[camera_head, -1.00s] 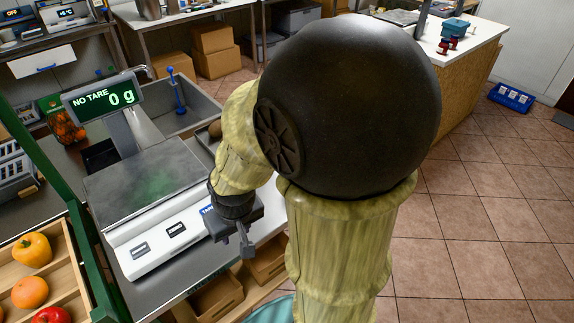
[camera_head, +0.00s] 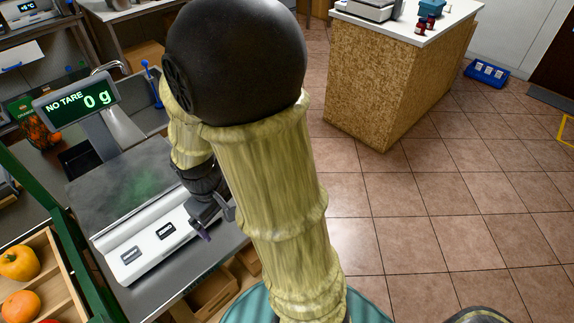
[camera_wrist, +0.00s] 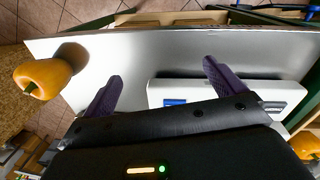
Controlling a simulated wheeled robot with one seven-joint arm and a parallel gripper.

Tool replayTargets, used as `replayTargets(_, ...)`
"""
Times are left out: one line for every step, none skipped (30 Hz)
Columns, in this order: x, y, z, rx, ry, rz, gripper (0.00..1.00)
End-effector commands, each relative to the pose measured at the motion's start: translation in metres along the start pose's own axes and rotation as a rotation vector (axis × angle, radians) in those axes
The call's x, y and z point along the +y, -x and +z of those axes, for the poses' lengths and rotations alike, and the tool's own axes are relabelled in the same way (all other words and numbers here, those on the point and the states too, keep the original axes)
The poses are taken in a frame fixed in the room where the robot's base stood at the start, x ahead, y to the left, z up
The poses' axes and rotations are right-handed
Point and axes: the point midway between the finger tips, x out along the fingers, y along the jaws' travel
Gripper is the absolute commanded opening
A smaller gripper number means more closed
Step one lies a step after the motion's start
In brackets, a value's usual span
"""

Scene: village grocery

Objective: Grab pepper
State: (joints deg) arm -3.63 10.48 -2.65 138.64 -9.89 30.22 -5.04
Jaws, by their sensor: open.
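A yellow-orange pepper (camera_wrist: 45,78) with a green stem shows at the left of the wrist view, at the edge of the steel counter (camera_wrist: 130,55). In the head view I cannot see this pepper; my arm may hide it. Another yellow pepper (camera_head: 20,262) lies in the wooden crate at the lower left of the head view. My gripper (camera_head: 212,215) hangs beside the front of the scale. In the wrist view my gripper (camera_wrist: 162,72) has its two purple fingers wide apart with nothing between them. The pepper is left of the fingers, apart from them.
The scale (camera_head: 140,195), reading 0 g, stands on the counter close to my gripper. A wooden crate (camera_head: 65,298) with a green frame (camera_head: 75,240) borders it at left. More produce, including an orange item (camera_head: 20,306), lies there. The tiled floor (camera_head: 430,220) at right is open.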

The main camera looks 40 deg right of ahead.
Motion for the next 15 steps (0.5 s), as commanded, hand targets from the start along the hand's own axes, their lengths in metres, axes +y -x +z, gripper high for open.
replayTargets(0.006, 0.002, -0.005, -0.065, 0.07, 0.02, 0.95)
replayTargets(0.01, 0.0, -0.007, -0.105, 0.114, 0.035, 0.95)
replayTargets(0.016, -0.002, -0.009, -0.159, 0.173, 0.055, 0.95)
replayTargets(0.021, -0.003, -0.011, -0.2, 0.216, 0.072, 0.95)
replayTargets(0.026, -0.004, -0.013, -0.24, 0.259, 0.088, 0.95)
replayTargets(0.032, -0.006, -0.016, -0.295, 0.316, 0.112, 0.95)
replayTargets(0.038, -0.007, -0.019, -0.337, 0.358, 0.13, 0.95)
replayTargets(0.043, -0.008, -0.021, -0.379, 0.398, 0.149, 0.95)
replayTargets(0.051, -0.009, -0.025, -0.437, 0.454, 0.175, 0.95)
replayTargets(0.057, -0.009, -0.027, -0.48, 0.493, 0.195, 0.95)
replayTargets(0.062, -0.009, -0.031, -0.523, 0.532, 0.217, 0.95)
replayTargets(0.07, -0.009, -0.035, -0.581, 0.584, 0.246, 0.95)
replayTargets(0.076, -0.009, -0.039, -0.625, 0.621, 0.269, 0.95)
replayTargets(0.081, -0.009, -0.043, -0.67, 0.659, 0.292, 0.95)
replayTargets(0.089, -0.008, -0.048, -0.729, 0.705, 0.325, 0.95)
